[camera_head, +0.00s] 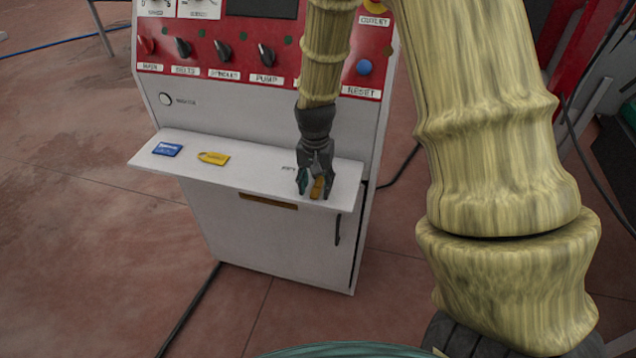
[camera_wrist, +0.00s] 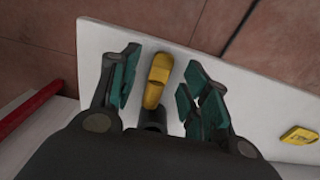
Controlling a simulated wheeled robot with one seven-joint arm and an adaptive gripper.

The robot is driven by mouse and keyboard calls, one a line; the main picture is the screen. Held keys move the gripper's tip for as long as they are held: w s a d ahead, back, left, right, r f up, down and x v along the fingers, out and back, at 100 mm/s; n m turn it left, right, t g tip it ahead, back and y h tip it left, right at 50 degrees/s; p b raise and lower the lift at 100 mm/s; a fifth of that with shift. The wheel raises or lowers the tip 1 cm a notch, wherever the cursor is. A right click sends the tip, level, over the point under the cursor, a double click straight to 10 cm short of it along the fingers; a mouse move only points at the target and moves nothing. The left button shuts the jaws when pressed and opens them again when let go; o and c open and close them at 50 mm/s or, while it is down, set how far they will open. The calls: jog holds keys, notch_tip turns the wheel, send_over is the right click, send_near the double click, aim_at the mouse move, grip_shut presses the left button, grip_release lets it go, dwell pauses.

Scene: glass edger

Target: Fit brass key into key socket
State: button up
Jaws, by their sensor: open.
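The brass key (camera_wrist: 158,80) lies between the two teal finger pads of my gripper (camera_wrist: 155,85) in the wrist view, with gaps on both sides. My gripper is open. A short dark cylindrical part meets the key's lower end in the wrist view; I cannot tell whether it belongs to the key or the shelf. In the head view my gripper (camera_head: 314,185) points down at the right end of the white shelf, and the key (camera_head: 317,188) shows partly between its fingers. I cannot clearly make out the key socket; a small round fitting (camera_head: 166,99) with a label is on the machine's front.
The white shelf (camera_head: 255,176) also bears a blue tag (camera_head: 167,149) and a yellow tag (camera_head: 213,158), also seen in the wrist view (camera_wrist: 300,135). Above is a red panel (camera_head: 215,52) with knobs and a blue button (camera_head: 364,67). The shelf's middle is clear.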

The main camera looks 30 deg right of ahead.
jog(key=shift+f, duration=0.8)
grip_shut()
jog(key=shift+r, duration=0.1)
